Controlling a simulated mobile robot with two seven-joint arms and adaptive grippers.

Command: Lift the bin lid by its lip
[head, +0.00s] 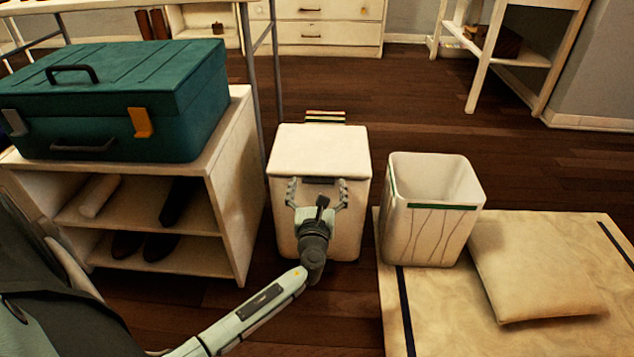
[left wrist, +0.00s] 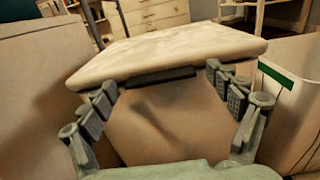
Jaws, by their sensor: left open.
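A cream bin (head: 290,237) with a flat pale lid (head: 318,148) stands on the wooden floor. The lid lies flat on the bin. A dark lip (head: 319,181) shows at the middle of its front edge. My left gripper (head: 317,185) is open at the bin's front, one finger on each side of the lip. In the left wrist view the lid (left wrist: 170,55) fills the upper middle and the lip (left wrist: 160,77) lies between the spread fingers (left wrist: 162,92), just ahead of them. Contact cannot be told. My right gripper is not in view.
A white shelf unit (head: 232,180) bearing a green toolbox (head: 115,95) stands close on the left. An open white basket (head: 430,220) and a cushion (head: 530,268) are on a pale low platform (head: 440,320) on the right. Floor behind the bin is mostly clear.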

